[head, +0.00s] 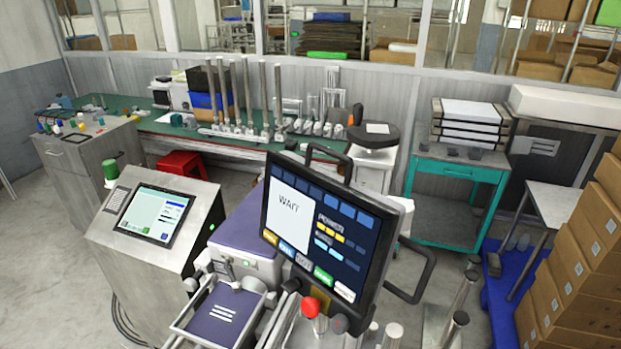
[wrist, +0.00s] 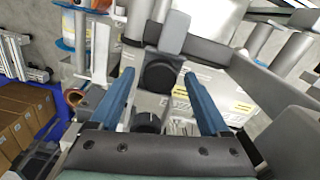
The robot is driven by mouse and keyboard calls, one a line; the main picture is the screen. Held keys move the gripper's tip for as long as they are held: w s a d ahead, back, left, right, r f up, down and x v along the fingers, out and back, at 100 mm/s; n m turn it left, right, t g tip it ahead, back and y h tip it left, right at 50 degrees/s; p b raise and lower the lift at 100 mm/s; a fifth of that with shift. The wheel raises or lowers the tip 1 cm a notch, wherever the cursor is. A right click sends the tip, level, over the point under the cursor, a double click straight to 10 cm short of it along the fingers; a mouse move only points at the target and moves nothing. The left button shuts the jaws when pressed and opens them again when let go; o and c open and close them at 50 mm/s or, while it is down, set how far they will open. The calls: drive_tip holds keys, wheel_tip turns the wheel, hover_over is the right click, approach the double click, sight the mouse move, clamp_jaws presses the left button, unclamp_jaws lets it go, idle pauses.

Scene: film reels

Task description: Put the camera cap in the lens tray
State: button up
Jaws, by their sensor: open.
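My gripper (wrist: 159,76) shows in the wrist view with its two blue fingers spread apart and nothing held between them. A dark round piece (wrist: 158,77), possibly the camera cap, appears between the fingertips on a grey machine; I cannot tell how far beyond the tips it is. A second dark round piece (wrist: 146,121) shows lower, near the gripper's body. In the head view, a shallow metal-rimmed tray with a purple floor (head: 213,312) and white stripes stands at the front; I cannot tell whether it is the lens tray. My gripper is not clearly visible there.
A monitor (head: 335,232) stands upright beside the purple-topped machine. A slanted control console (head: 157,215) is at its left. A green-topped workbench (head: 150,126) runs along the back, and a teal cart (head: 455,172) is at the right. Stacked cardboard boxes (head: 575,275) crowd the right edge.

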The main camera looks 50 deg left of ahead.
wheel_tip(320, 180, up, 12)
drive_tip(key=p, duration=0.1)
drive_tip(key=shift+r, duration=0.2)
idle(0.9)
